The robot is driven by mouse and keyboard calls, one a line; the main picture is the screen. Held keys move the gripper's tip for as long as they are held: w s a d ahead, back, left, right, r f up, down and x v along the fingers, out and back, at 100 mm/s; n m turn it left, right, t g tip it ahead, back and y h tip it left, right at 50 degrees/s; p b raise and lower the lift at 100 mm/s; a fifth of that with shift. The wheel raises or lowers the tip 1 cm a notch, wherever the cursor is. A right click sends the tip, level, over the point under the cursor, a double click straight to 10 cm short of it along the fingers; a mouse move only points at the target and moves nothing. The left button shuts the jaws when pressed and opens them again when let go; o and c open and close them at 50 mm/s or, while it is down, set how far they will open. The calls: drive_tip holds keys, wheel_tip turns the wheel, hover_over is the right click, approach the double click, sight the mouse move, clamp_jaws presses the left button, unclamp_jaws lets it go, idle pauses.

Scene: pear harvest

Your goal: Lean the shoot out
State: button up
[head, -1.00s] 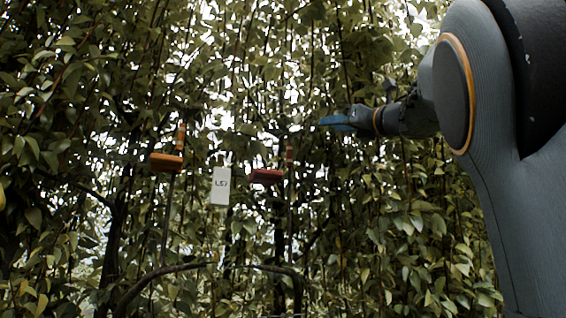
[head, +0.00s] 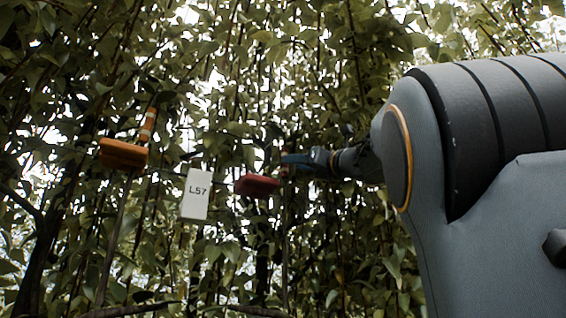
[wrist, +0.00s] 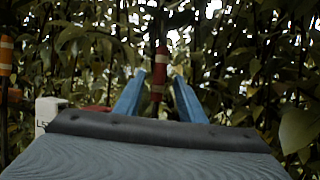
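A shoot with a red and pale banded sleeve (wrist: 161,68) stands upright in the wrist view, between the two blue fingers of my gripper (wrist: 159,78). The fingers are spread, with a gap on each side of the sleeve. In the head view my gripper (head: 286,160) points left at the shoot behind the red block (head: 257,186); its fingers overlap there, and whether they touch the shoot is hidden. A second shoot has an orange and white banded sleeve (head: 148,124), beside an orange block (head: 123,154). It also shows at the left edge of the wrist view (wrist: 5,70).
A white tag marked L57 (head: 196,196) hangs between the two blocks, and its box shows low in the wrist view (wrist: 47,112). Dense leaves and thin hanging stems surround the gripper. A dark thicker stem (head: 42,255) stands at the left.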

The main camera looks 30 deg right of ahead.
drive_tip(key=shift+p+x, duration=1.6)
drive_tip(key=shift+x, duration=1.35)
clamp_jaws()
